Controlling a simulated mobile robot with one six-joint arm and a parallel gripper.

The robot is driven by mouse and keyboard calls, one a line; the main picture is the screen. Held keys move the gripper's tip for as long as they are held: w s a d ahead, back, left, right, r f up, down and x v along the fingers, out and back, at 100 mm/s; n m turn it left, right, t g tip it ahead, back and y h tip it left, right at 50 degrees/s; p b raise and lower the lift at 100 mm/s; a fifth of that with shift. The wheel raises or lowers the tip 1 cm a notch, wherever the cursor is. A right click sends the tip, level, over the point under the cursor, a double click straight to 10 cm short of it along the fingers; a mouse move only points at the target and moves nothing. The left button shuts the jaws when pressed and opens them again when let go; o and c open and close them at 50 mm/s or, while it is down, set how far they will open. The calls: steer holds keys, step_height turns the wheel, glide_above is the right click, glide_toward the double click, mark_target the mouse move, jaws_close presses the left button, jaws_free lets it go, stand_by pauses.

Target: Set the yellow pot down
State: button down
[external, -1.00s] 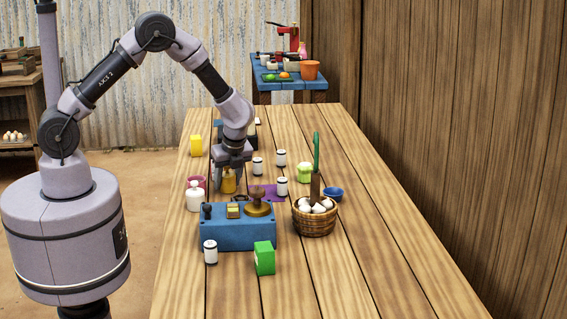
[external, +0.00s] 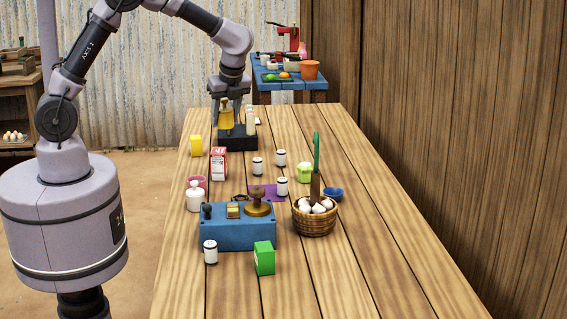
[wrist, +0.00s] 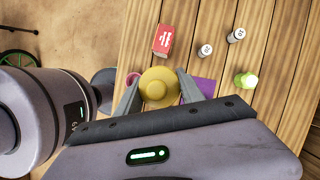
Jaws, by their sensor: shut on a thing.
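The yellow pot (external: 226,117) is held between the fingers of my gripper (external: 229,100), toward the far end of the table. In the wrist view the round top of the pot (wrist: 158,88) shows between both fingers of my gripper (wrist: 158,79). In the external view the pot appears upright, in front of or over a black block-like stand (external: 238,142). I cannot tell whether its base touches anything.
White jars (external: 257,165), a blue box (external: 237,230) and an egg basket (external: 314,220) stand closer to the camera. The table's right side (external: 375,240) is clear.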

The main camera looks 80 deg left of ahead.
step_height(320, 180, up, 9)
steer(key=shift+w+f, duration=0.1)
steer(key=shift+f, duration=0.05)
steer(key=w+d+m+t, duration=0.2)
steer(key=w+d+m, duration=0.4)
steer(key=w+d, duration=0.15)
steer(key=m+t+h, duration=0.4)
steer(key=m, duration=1.3)
glide_above(330, 257)
steer(key=s, duration=0.2)
steer(key=f+b, duration=0.1)
steer(key=f, duration=0.8)
steer(key=f+b, duration=0.1)
steer(key=f, duration=0.9)
steer(key=f+b, duration=0.1)
steer(key=f, duration=0.8)
steer(key=shift+w+f+b, duration=0.2)
steer(key=shift+w+b, duration=0.05)
steer(key=shift+b, duration=0.1)
steer(key=shift+r, duration=0.15)
steer(key=c, duration=0.7)
jaws_free()
